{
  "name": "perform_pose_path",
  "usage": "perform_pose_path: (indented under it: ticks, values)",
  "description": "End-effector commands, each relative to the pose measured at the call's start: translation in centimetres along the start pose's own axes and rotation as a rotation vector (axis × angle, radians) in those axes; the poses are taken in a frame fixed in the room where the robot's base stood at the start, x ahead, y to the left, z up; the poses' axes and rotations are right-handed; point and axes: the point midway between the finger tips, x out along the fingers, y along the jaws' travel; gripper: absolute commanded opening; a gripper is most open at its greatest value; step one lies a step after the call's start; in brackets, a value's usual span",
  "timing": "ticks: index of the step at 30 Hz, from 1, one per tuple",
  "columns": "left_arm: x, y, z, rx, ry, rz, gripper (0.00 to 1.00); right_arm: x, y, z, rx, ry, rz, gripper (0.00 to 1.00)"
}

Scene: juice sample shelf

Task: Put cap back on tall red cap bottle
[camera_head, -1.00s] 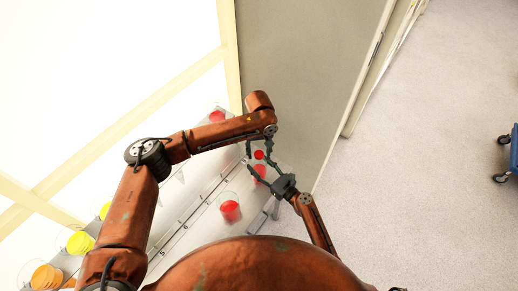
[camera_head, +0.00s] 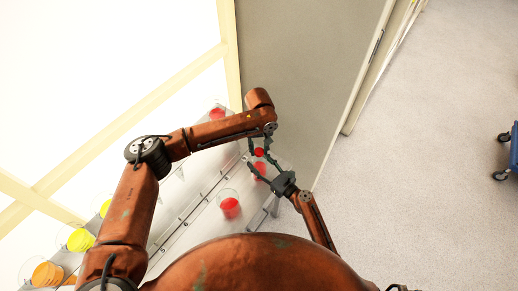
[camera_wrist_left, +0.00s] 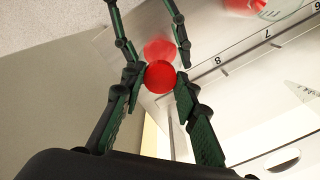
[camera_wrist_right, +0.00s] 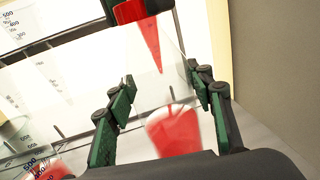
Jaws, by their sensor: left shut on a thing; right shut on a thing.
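The red cap (camera_wrist_left: 160,77) is between the fingers of my left gripper (camera_wrist_left: 158,84) in the left wrist view. In the head view the cap (camera_head: 259,152) shows at the fingertips of my left gripper (camera_head: 260,150). My right gripper (camera_wrist_right: 160,92) is shut around a clear tapering bottle (camera_wrist_right: 150,90), with red liquid (camera_wrist_right: 172,130) low in it. The bottle's liquid shows just below the cap in the head view (camera_head: 260,168). Red also shows at the bottle's top, by my left fingers. I cannot tell whether cap and bottle mouth touch.
A beaker of red liquid (camera_head: 230,208) stands on the numbered shelf (camera_head: 190,235) close by. Another red one (camera_head: 217,113) stands at the back. Yellow (camera_head: 80,240) and orange (camera_head: 46,274) ones stand at the left. A grey panel (camera_head: 300,80) rises beyond the grippers.

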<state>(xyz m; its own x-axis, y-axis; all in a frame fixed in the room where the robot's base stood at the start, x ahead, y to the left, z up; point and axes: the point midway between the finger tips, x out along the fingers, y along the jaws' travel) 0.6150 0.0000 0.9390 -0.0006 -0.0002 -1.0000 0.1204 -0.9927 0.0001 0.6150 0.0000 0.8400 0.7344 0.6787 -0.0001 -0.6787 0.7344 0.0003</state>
Motion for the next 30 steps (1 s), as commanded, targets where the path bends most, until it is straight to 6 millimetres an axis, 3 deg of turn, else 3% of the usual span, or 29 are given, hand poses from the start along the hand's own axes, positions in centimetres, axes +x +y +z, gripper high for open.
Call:
perform_pose_path:
  ticks: [5, 24, 30]
  values:
    - [0.08, 0.01, 0.07, 0.257, -0.002, 0.0, 0.0, 0.0, 0.01, -0.01, 0.0, 0.0, 0.0, 0.0]
    - [0.12, -0.03, 0.0, 1.556, -0.001, 0.0, 0.0, 0.0, 0.0, -0.02, 0.0, 0.0, 0.0, 0.0]
    - [0.13, -0.03, -0.03, 1.834, 0.0, 0.0, 0.0, 0.0, 0.0, -0.01, 0.0, 0.0, 0.0, 0.0]
